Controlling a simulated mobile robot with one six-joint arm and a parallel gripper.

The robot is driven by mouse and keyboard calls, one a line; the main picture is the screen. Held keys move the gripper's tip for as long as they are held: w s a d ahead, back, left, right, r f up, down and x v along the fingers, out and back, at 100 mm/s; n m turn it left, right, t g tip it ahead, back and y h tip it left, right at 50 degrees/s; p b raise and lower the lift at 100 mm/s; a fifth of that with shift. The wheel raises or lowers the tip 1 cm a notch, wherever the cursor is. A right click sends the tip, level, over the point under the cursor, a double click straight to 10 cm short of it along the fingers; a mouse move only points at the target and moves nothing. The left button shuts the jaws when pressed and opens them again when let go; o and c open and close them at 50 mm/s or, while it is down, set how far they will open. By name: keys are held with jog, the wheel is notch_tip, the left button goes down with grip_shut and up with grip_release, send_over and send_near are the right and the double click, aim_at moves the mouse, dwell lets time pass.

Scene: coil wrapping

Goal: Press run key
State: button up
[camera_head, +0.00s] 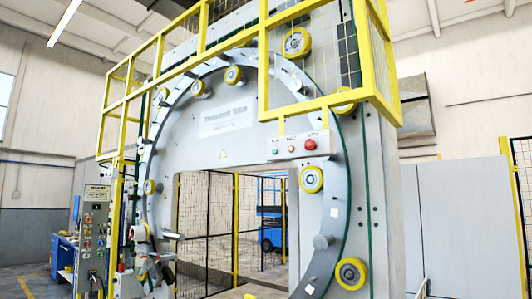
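A large grey ring-shaped coil wrapping machine (240,110) fills the middle of the view. A small light-coloured button box (299,147) is mounted on its front, right of centre. The box carries a green button (275,153) on the left, a small red button (292,150) in the middle and a larger red button (310,145) on the right. Small labels sit above them, too blurred to read surely. A grey control cabinet (96,232) with several coloured buttons and knobs stands at the far left. Which key is the run key cannot be told surely. My gripper is not in view.
A yellow guard frame (265,70) with mesh projects at the top. Yellow rollers (351,273) line the ring. A mesh fence (236,225) and a blue cart (270,230) show through the opening. Grey panels (455,225) stand at the right. Open floor (28,280) shows at lower left.

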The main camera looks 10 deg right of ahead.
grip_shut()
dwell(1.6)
